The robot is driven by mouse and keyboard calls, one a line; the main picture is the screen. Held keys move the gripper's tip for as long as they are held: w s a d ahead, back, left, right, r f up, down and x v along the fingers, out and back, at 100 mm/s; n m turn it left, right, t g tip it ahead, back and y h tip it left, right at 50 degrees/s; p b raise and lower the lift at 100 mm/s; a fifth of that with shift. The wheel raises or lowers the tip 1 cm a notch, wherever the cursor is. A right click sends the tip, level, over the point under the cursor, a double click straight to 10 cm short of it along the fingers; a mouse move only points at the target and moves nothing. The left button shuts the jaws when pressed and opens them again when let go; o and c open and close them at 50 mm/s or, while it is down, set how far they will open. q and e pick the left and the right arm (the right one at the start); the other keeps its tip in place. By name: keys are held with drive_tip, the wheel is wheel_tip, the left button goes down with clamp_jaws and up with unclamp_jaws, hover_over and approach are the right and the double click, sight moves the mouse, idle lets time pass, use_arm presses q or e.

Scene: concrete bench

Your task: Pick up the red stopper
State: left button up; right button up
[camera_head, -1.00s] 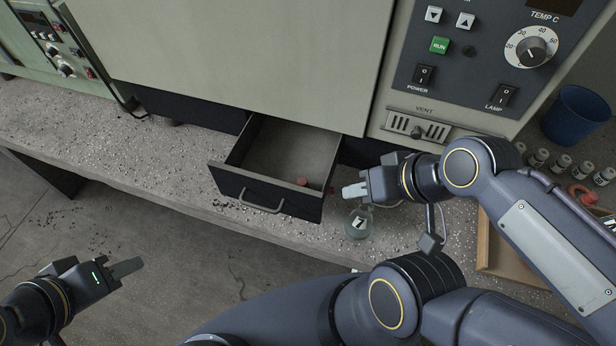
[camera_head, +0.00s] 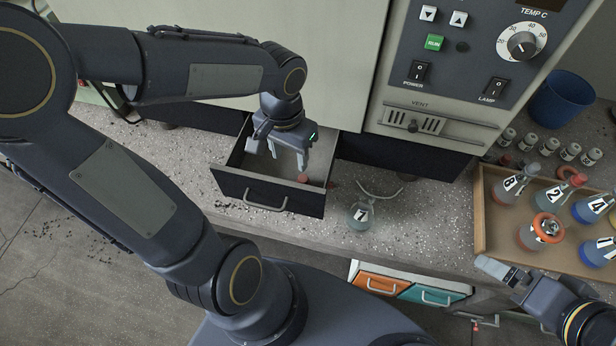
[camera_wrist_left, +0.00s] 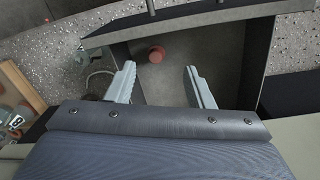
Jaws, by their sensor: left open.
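The red stopper (camera_head: 303,178) lies on the floor of the open drawer (camera_head: 232,183), near its front right corner. It also shows in the left wrist view (camera_wrist_left: 156,54), just beyond the fingertips and between their lines. My left gripper (camera_head: 288,162) is open and empty, pointing down into the drawer, with its fingers (camera_wrist_left: 160,70) apart from the stopper. My right gripper (camera_head: 492,268) is at the lower right, near the front of the wooden tray; its finger gap is not clear.
A flask labelled 7 (camera_head: 360,215) stands on the bench right of the drawer, without a stopper. The wooden tray (camera_head: 482,215) holds several numbered flasks. Small vials and a blue cup (camera_head: 562,98) stand behind it. Orange (camera_head: 378,284) and teal (camera_head: 432,294) drawers sit below the bench.

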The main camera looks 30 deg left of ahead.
sight(303, 178)
use_arm(q)
drive_tip(key=shift+m+g+y, duration=0.4)
drive_tip(key=shift+m+g, duration=0.1)
drive_tip(key=shift+g, duration=0.2)
drive_tip(key=w+f, duration=0.1)
drive_tip(key=f, duration=0.1)
drive_tip(key=w+d+f, duration=0.1)
drive_tip(key=w, duration=0.1)
drive_tip(key=shift+w+f, duration=0.2)
drive_tip(key=shift+f, duration=0.15)
drive_tip(key=shift+w+d+f, duration=0.1)
drive_tip(key=shift+f, duration=0.25)
wheel_tip(303, 178, down, 8)
drive_tip(key=shift+d+r, duration=0.1)
drive_tip(key=shift+r, duration=0.1)
clamp_jaws()
